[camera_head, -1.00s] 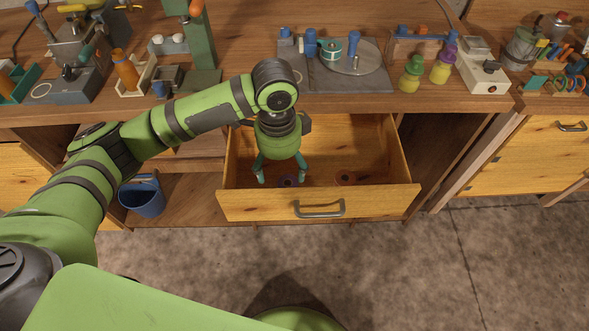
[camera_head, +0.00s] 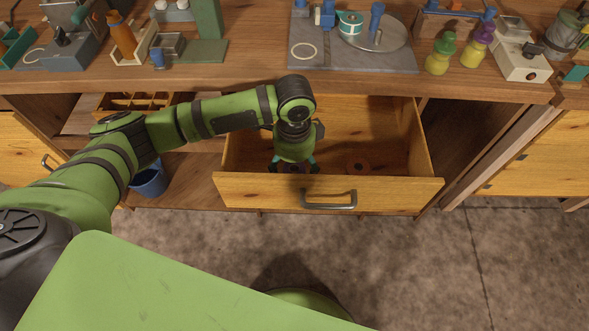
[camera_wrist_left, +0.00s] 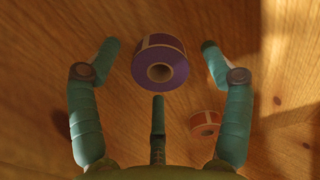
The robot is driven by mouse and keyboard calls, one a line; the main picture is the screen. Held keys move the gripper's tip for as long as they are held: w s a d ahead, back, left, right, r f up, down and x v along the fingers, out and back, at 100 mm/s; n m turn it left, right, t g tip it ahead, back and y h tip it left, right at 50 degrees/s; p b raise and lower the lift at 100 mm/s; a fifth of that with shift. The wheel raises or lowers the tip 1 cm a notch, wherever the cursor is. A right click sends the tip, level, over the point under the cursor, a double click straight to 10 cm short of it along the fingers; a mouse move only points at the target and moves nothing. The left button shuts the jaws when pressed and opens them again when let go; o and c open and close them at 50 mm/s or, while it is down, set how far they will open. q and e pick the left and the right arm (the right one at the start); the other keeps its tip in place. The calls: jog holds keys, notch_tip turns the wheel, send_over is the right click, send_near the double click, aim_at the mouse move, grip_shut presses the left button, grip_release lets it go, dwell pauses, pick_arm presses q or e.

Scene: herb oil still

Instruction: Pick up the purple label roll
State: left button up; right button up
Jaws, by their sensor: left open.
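The purple label roll (camera_wrist_left: 160,57) lies in the open drawer (camera_head: 330,190). In the left wrist view it sits between the spread fingers, near the level of their tips, with its hollow core facing the camera. My left gripper (camera_head: 294,167) reaches down into the drawer from above, behind its front panel. It is open, and in the left wrist view (camera_wrist_left: 159,48) gaps show between its fingers and the roll. In the head view the roll is mostly hidden by the gripper. My right gripper is not in view.
The drawer walls enclose the gripper. The workbench (camera_head: 250,75) above holds bottles and tools. A blue bucket (camera_head: 149,182) stands left on the lower shelf.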

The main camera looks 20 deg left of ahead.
pick_arm(q)
jog(key=c, duration=1.2)
jog(key=shift+c, duration=0.2)
